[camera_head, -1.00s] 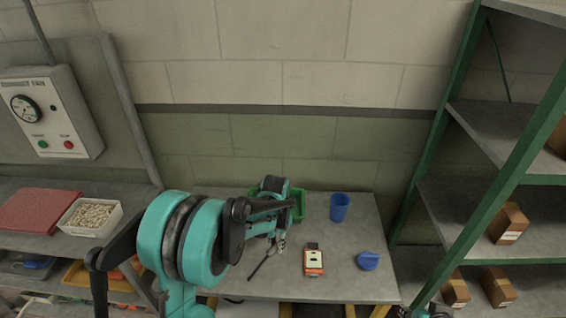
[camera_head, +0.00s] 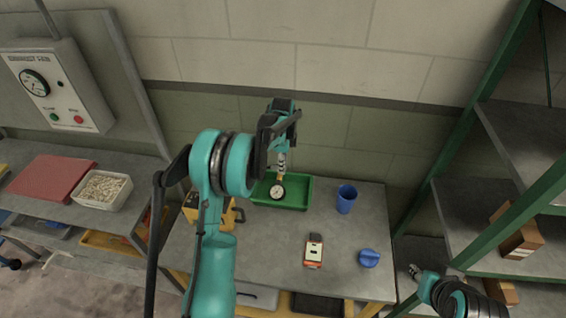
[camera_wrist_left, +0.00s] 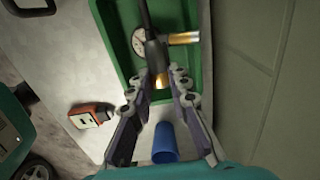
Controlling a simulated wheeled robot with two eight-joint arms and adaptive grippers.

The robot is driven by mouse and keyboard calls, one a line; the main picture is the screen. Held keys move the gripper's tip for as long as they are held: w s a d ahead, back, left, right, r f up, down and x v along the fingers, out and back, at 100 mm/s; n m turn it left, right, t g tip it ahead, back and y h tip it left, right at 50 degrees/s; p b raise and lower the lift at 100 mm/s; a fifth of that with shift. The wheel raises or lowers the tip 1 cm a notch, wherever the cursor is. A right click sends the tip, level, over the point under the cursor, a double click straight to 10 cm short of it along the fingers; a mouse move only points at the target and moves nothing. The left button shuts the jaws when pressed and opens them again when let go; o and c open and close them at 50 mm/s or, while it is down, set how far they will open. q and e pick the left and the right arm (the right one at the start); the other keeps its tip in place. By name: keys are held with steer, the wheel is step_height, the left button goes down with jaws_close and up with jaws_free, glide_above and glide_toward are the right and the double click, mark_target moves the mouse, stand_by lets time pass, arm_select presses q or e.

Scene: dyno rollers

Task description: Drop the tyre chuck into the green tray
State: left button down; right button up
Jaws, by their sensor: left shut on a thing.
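The tyre chuck, with a round white dial gauge (camera_head: 278,191), a dark stem and brass fittings, hangs from my left gripper (camera_head: 282,160) over the green tray (camera_head: 300,207) on the workbench. In the left wrist view, the left gripper (camera_wrist_left: 160,88) is shut on the chuck's dark and brass body (camera_wrist_left: 158,62); its gauge (camera_wrist_left: 140,41) appears against the green tray (camera_wrist_left: 109,43). I cannot tell whether the gauge touches the tray. My right gripper (camera_head: 416,273) is low at the right, away from the tray, its jaws too small to read.
A blue cup (camera_head: 345,200) stands right of the tray. An orange-and-white device (camera_head: 314,251) and a blue round object (camera_head: 368,258) lie nearer the front. A yellow-and-black item (camera_head: 228,217) is partly hidden by my left arm. Green-framed shelving (camera_head: 497,232) stands at the right.

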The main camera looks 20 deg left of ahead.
arm_select(q)
steer(key=shift+f+b, duration=0.8)
steer(key=shift+f, duration=1.05)
steer(key=shift+r, duration=0.1)
steer(key=c, duration=1.3)
jaws_free()
steer(key=shift+c, duration=0.2)
step_height(320, 180, up, 12)
steer(key=shift+s, duration=0.1)
